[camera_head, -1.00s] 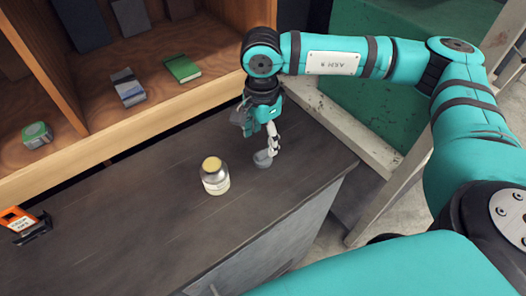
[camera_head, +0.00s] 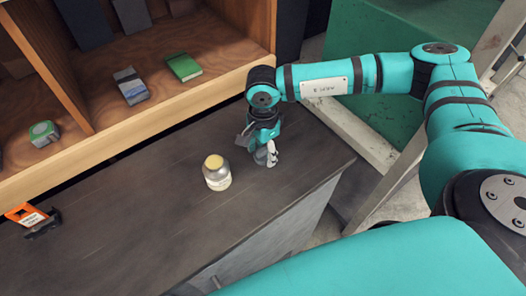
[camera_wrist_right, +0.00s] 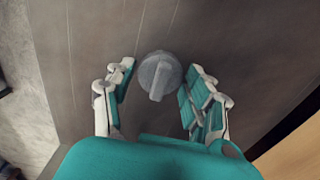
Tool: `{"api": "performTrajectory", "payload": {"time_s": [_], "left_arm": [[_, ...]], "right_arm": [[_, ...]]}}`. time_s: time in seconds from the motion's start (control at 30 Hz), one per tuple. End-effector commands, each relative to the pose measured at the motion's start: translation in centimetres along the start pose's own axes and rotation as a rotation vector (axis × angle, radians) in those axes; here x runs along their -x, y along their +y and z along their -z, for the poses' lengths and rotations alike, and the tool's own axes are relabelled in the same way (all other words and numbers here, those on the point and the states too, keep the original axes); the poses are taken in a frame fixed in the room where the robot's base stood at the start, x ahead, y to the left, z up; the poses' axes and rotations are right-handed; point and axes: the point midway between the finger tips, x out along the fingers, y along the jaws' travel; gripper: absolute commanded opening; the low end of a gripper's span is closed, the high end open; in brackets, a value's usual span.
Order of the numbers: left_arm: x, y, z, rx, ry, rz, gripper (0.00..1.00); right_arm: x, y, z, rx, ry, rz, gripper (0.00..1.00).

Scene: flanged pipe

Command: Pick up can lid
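The can lid (camera_wrist_right: 158,74) is a grey disc with a raised bar across its top. It lies on the dark bench top. In the head view the lid (camera_head: 261,158) shows partly, with my right gripper (camera_head: 263,149) in front of and over it. In the wrist view my right gripper (camera_wrist_right: 161,80) is open, with one finger on each side of the lid. The right-hand finger is close to the lid's edge; I cannot tell whether it touches. My left gripper is not in view.
A jar with a pale yellow top (camera_head: 217,172) stands left of my right gripper. An orange and black tool (camera_head: 33,219) lies at the bench's left. A wooden shelf (camera_head: 150,120) with several small items runs along the back.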

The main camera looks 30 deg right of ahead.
Motion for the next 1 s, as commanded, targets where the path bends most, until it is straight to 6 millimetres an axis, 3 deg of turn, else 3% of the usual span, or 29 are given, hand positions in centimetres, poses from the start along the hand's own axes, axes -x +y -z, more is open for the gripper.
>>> {"api": "performTrajectory", "payload": {"time_s": [0.13,0.53,0.77,1.0], "left_arm": [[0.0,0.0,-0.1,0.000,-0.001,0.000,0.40],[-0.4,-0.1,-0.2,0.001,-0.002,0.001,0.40],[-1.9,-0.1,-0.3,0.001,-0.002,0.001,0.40],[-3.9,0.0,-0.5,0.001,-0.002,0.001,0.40]], "right_arm": [[0.0,0.0,0.0,0.000,0.000,0.000,0.33],[0.5,-0.1,0.0,-0.001,-0.001,0.001,0.33],[3.0,-0.1,0.0,-0.001,-0.001,0.005,0.33],[3.5,3.9,-3.0,0.009,-0.003,0.001,0.33]]}}
